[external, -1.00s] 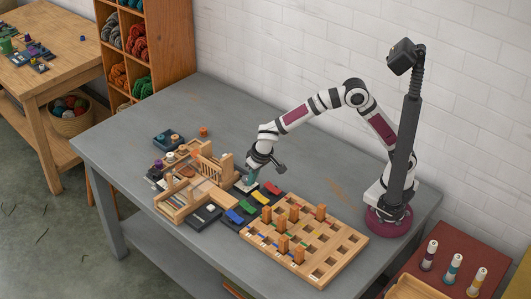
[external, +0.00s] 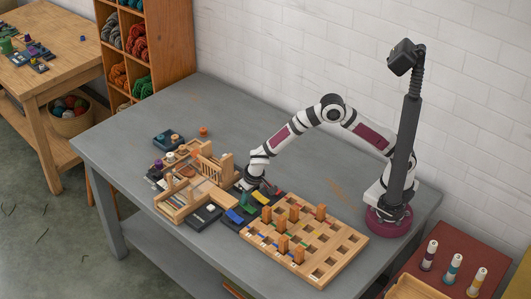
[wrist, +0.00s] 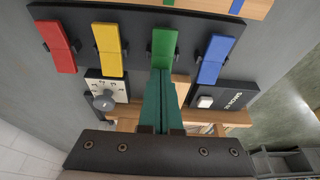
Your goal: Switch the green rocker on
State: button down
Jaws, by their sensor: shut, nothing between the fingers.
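The green rocker (wrist: 165,45) sits on a dark panel (wrist: 136,21) between the yellow rocker (wrist: 109,50) and the blue rocker (wrist: 214,60); the red rocker (wrist: 57,47) is at the far left. My gripper (wrist: 161,72) has its teal fingers together and empty, with the tips at the near end of the green rocker. Whether they touch it I cannot tell. In the external view my gripper (external: 247,199) is low over the panel, by the green rocker (external: 248,208), and partly hides it. Which way the rocker is tipped is unclear.
A dial box (wrist: 105,92) and a white push button box (wrist: 222,98) lie on either side of my fingers. In the external view, a wooden loom (external: 190,195) stands left of the panel, and a pegboard (external: 305,245) right of it.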

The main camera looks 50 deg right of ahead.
aim_at(248, 207)
jog(key=shift+w+f, duration=0.2)
jog(key=shift+f, duration=0.1)
jog(key=shift+s, duration=0.1)
jog(key=shift+s+r, duration=0.2)
jog(key=shift+s, duration=0.5)
notch_tip(248, 207, up, 14)
dwell(0.5)
